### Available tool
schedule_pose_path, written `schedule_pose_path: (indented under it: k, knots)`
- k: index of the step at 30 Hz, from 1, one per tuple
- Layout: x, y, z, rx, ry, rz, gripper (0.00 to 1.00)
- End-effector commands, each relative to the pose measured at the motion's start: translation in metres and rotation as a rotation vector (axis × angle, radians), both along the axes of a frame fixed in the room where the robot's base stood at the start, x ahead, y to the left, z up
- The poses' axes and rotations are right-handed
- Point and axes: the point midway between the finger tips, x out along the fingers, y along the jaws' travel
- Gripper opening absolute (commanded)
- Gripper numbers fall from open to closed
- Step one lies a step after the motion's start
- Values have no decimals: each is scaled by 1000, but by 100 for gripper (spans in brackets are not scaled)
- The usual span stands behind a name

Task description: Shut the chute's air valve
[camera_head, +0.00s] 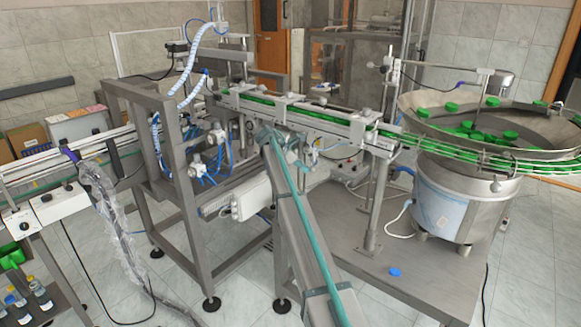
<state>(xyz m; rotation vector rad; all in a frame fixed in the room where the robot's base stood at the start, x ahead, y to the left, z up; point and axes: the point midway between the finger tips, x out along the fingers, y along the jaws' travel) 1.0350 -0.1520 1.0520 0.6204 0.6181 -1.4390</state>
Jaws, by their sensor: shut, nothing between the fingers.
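The cap chute (345,118) is a metal rail filled with green caps. It runs from the bowl feeder (440,195) at the right to the machine frame near the middle. I cannot pick out its air valve for certain. Small metal fittings with blue air tubes (205,165) sit on the frame below the chute's left end. Another small fitting stands on a post (388,68) above the chute's right end. Whether any valve is open or shut is too small to tell.
A conveyor (95,150) and a plastic-wrapped hose (115,225) are at the left.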

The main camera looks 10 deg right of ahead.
Motion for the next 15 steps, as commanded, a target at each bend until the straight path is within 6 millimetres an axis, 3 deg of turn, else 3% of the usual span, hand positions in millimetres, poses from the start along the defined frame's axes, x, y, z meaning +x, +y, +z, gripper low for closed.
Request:
schedule_pose_path:
  k: [4, 15]
  knots:
    - [-9, -20, 0, 1, 0, -16, 0]
    - [-19, -30, 2, 1, 0, -18, 0]
